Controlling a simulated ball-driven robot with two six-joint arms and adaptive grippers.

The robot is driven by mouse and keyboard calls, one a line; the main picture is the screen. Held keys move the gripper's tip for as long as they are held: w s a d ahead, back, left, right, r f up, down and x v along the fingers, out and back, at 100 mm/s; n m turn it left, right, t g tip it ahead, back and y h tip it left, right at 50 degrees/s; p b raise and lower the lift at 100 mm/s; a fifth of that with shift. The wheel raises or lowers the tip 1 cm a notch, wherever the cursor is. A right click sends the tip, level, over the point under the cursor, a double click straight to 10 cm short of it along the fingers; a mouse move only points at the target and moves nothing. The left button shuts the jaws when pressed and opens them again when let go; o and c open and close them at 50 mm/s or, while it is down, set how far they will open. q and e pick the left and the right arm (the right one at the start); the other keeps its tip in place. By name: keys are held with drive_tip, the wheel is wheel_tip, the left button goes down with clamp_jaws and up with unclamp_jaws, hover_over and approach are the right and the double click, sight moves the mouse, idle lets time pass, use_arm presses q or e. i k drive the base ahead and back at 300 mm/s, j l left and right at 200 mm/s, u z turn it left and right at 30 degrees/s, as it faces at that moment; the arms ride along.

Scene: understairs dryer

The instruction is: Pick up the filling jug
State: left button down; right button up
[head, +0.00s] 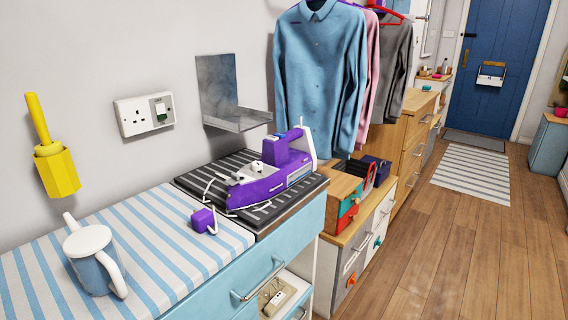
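The filling jug (92,272) looks to be the blue-grey jug with a white lid, spout and handle at the lower left of the head view. It stands upright on the blue-and-white striped top (165,245). Its handle points to the right and toward me, and its spout points to the back left. Nothing is touching it except the surface under it. Neither of my grippers shows in the head view.
A purple iron (262,182) rests on a dark ribbed mat (285,202) right of the jug, with a small purple plug (203,220) between them. A yellow holder (57,170) hangs on the wall behind. Shirts (320,75) hang further back.

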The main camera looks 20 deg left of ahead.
sight(91, 251)
drive_tip(key=j+u, duration=0.15)
drive_tip(key=u, duration=0.3)
drive_tip(key=j+u, duration=0.2)
drive_tip(key=u, duration=0.25)
drive_tip(key=j+u, duration=0.15)
drive_tip(key=u, duration=0.35)
